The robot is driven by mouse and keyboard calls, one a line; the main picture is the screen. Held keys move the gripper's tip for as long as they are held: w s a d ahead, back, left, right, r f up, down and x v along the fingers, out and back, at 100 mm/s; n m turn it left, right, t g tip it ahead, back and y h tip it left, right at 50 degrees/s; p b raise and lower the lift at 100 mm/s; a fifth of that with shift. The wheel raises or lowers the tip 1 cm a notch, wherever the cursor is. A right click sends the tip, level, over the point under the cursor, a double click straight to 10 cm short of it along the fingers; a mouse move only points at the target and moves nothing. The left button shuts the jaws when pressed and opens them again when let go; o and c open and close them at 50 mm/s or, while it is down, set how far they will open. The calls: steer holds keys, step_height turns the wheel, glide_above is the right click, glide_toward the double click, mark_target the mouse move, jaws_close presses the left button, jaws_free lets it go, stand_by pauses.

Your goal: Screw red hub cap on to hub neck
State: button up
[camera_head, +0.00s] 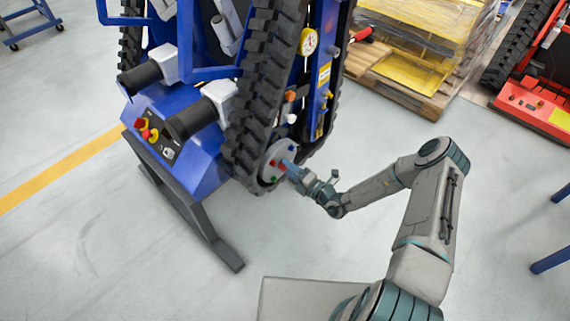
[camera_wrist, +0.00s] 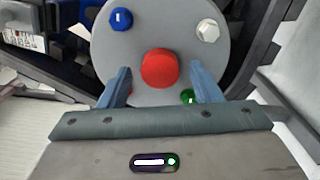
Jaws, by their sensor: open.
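The red hub cap (camera_wrist: 160,69) sits at the middle of a round grey hub plate (camera_wrist: 120,44) in the wrist view. The hub neck does not show; the cap or the plate hides it. My gripper (camera_wrist: 160,76) is open, with one blue finger on each side of the red cap and a gap to it on both sides. In the head view my gripper (camera_head: 284,165) is at the grey hub plate (camera_head: 276,152), low on the blue tracked carrier (camera_head: 185,150). I cannot tell from these views how far the fingertips are from the plate.
The plate also bears a blue cap (camera_wrist: 121,19), a white hex cap (camera_wrist: 207,31) and a green cap (camera_wrist: 188,96). A red part shows behind the left finger. Black track (camera_head: 262,80) surrounds the hub. A pallet (camera_head: 415,85) stands behind; floor at front left is clear.

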steer(key=n+p, duration=0.3)
steer(key=n, duration=1.2)
steer(key=shift+n, duration=0.3)
steer(key=c, duration=0.8)
steer(key=m+b, duration=0.2)
steer(key=m, duration=0.7)
steer(key=shift+m, duration=0.4)
